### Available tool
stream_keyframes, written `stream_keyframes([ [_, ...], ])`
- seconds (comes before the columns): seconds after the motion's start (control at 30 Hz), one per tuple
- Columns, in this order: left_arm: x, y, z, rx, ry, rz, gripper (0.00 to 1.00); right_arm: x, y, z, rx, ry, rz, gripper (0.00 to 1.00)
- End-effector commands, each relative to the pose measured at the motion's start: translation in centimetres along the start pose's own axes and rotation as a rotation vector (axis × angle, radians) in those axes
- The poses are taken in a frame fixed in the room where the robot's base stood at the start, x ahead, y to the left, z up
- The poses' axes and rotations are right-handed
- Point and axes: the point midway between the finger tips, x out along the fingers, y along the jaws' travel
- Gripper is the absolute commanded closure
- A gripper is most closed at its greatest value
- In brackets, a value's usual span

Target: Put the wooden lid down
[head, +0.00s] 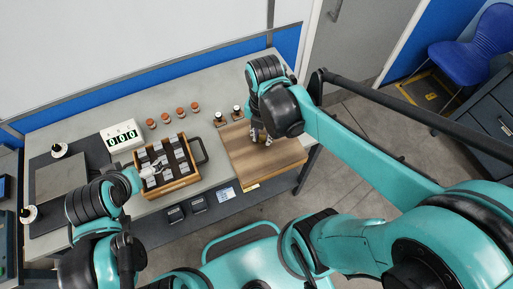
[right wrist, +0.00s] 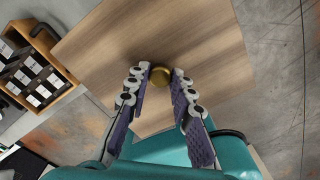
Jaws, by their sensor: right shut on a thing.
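The wooden lid (head: 278,161) is a flat brown board at the right end of the bench, reaching its front edge. It fills much of the right wrist view (right wrist: 210,40). My right gripper (head: 261,138) is over the lid, with its fingers shut on the lid's round brass knob (right wrist: 160,75). Whether the lid touches the bench or hangs just above it, I cannot tell. My left gripper (head: 152,172) is over the wooden crate (head: 172,188) left of the lid; its jaw opening is too small to make out.
The crate holds several dark and grey pieces and has a black handle. Several reddish-brown jars (head: 165,118) stand behind it. Two small dark-topped items (head: 237,112) stand close behind the lid. A white digital display (head: 122,136) is at left. Bare bench (head: 215,143) shows between crate and lid.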

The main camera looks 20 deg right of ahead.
Motion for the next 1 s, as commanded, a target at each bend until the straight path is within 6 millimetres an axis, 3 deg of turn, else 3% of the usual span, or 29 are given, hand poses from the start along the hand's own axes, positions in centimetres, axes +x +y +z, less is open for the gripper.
stream_keyframes([
  [0.17, 0.9, 0.0, 0.6, 0.0, 0.0, 0.0, 0.0, 1.3, 1.1, 1.0, -0.004, 0.0, 0.0, 1.0],
  [0.4, 2.5, 0.0, 1.8, 0.0, 0.0, 0.0, 0.0, 4.8, 6.5, 3.0, -0.005, 0.0, 0.0, 1.0],
  [0.6, 3.3, 0.0, 2.4, 0.0, 0.0, 0.0, 0.0, 6.8, 9.8, 4.3, -0.003, 0.0, 0.0, 1.0],
  [0.83, 3.7, 0.0, 2.6, 0.0, 0.0, 0.0, 0.0, 7.9, 10.6, 4.6, -0.002, 0.0, 0.0, 1.0],
  [1.0, 4.7, 0.0, 3.3, 0.0, 0.0, 0.0, 0.0, 10.6, 10.6, 4.6, -0.001, 0.0, 0.0, 1.0],
])
